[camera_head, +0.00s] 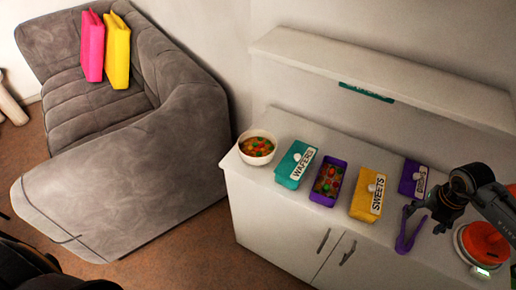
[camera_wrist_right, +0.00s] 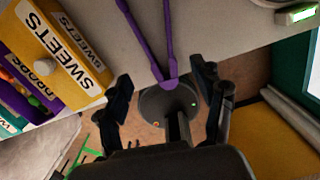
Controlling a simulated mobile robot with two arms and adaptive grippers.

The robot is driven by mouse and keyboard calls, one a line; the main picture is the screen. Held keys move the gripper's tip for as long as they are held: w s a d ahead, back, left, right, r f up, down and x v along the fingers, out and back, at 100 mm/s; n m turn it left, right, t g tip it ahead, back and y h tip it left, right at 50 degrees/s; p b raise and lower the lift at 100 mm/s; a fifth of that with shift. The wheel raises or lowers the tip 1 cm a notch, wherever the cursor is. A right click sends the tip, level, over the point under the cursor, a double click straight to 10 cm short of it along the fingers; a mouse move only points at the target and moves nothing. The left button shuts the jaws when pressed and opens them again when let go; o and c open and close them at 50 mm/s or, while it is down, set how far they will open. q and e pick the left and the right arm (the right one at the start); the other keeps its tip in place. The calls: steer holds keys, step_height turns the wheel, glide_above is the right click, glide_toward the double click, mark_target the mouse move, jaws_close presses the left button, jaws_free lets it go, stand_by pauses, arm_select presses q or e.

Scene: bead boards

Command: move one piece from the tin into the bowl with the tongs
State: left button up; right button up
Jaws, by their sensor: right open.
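The open purple tin (camera_head: 343,176) stands on the cabinet top with small coloured pieces (camera_head: 325,182) inside. The white bowl (camera_head: 257,160) stands at the cabinet's left end and holds similar coloured pieces. The purple tongs (camera_head: 402,243) lie near the front edge, their two arms spread in a V. They also show in the right wrist view (camera_wrist_right: 149,45), running up from between the fingers. My right gripper (camera_head: 426,216) is open just above the tongs; its fingers (camera_wrist_right: 164,80) are on either side of the tongs' near end, without visible contact. My left gripper is not in view.
A teal WAFERS tin (camera_head: 292,166) and a yellow SWEETS tin (camera_head: 364,206) flank the open tin. A purple labelled lid or box (camera_head: 408,185) lies behind the tongs. A scale with an orange-red object (camera_head: 484,243) stands at right. A shelf (camera_head: 390,73) overhangs the back.

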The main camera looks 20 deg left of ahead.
mark_target(406, 235)
steer(key=f+b, duration=0.2)
steer(key=f, duration=0.1)
steer(key=f+b, duration=0.3)
steer(key=w+f+b, duration=0.1)
steer(key=f+b, duration=0.1)
steer(key=f, duration=0.1)
steer(key=shift+d, duration=0.1)
steer(key=shift+s, duration=0.1)
steer(key=c, duration=0.7)
step_height(406, 235, up, 12)
steer(key=p, duration=0.7)
steer(key=shift+p, duration=0.4)
